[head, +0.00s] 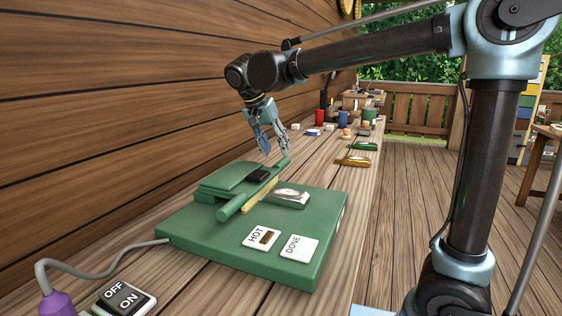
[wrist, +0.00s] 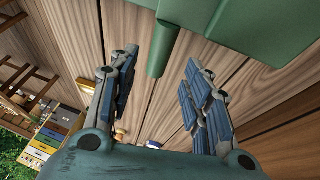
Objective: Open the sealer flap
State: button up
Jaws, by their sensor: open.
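The green sealer (head: 210,235) sits on the wooden bench, its raised flap section (head: 228,177) at the back left, lying low. A round green bar (head: 240,203) runs along the flap's front edge; its far end also shows in the wrist view (wrist: 161,50). My gripper (head: 275,157) is open and points down at the bar's far end. In the wrist view my gripper (wrist: 161,66) has its fingers spread on either side of the bar's end, with gaps between. I cannot tell whether the fingertips reach down to the bar's height. Nothing is held.
A silver packet (head: 289,195) and a yellow strip (head: 254,196) lie beside the bar. HOT (head: 262,242) and DONE (head: 294,247) tiles are at the sealer's front. An OFF/ON switch (head: 122,297) stands at lower left. Cups stand farther along the bench; a plank wall borders the left.

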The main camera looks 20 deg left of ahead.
jog(key=shift+x, duration=3)
grip_shut()
